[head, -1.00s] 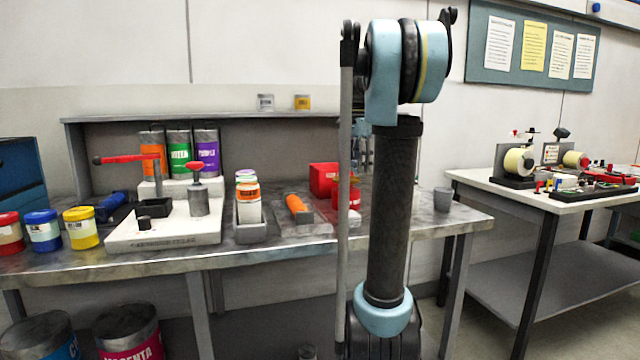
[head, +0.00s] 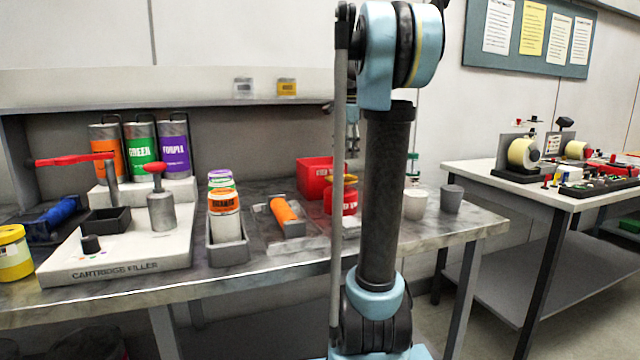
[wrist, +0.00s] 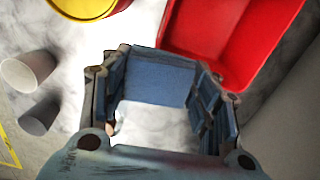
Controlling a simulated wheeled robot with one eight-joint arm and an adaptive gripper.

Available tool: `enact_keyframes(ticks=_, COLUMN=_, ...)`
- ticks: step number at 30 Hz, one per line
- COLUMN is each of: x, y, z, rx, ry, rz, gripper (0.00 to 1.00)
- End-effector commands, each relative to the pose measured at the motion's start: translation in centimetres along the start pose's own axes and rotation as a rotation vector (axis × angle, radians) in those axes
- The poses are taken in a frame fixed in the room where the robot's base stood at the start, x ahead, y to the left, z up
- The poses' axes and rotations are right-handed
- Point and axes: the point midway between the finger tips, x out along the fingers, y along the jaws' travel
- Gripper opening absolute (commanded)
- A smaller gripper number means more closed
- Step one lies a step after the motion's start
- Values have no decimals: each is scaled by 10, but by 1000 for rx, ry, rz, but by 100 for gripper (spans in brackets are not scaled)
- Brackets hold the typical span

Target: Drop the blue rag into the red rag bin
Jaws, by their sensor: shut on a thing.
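The red rag bin (head: 313,176) stands at the back of the bench in the head view, partly behind a red can. In the wrist view its open red tray shape (wrist: 228,30) fills the upper right, just beyond my right finger. My gripper (wrist: 160,75) is shut on the blue rag (wrist: 158,84), which spans the space between the fingers. The rag appears above the bench, to the left of and nearer than the bin in the wrist view. In the head view my arm hides most of the gripper and the rag.
The red can (head: 343,201) with a yellow inside stands beside the bin. A white cup (head: 415,203) and a grey cup (head: 451,200) stand to the right. The orange cartridge (head: 286,211) and cartridge filler (head: 120,258) are to the left. Bare bench shows beneath my gripper.

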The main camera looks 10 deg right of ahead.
Motion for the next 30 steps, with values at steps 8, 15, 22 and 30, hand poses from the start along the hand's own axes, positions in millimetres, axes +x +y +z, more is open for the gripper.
enact_keyframes(ticks=8, x=-12, y=-25, z=20, rx=13, ry=0, rz=0, gripper=26)
enact_keyframes(ticks=15, x=-28, y=-59, z=45, rx=69, ry=0, rz=1, gripper=26)
enact_keyframes(ticks=22, x=-14, y=-62, z=47, rx=76, ry=0, rz=1, gripper=26)
enact_keyframes(ticks=30, x=14, y=-61, z=46, rx=76, ry=0, rz=1, gripper=26)
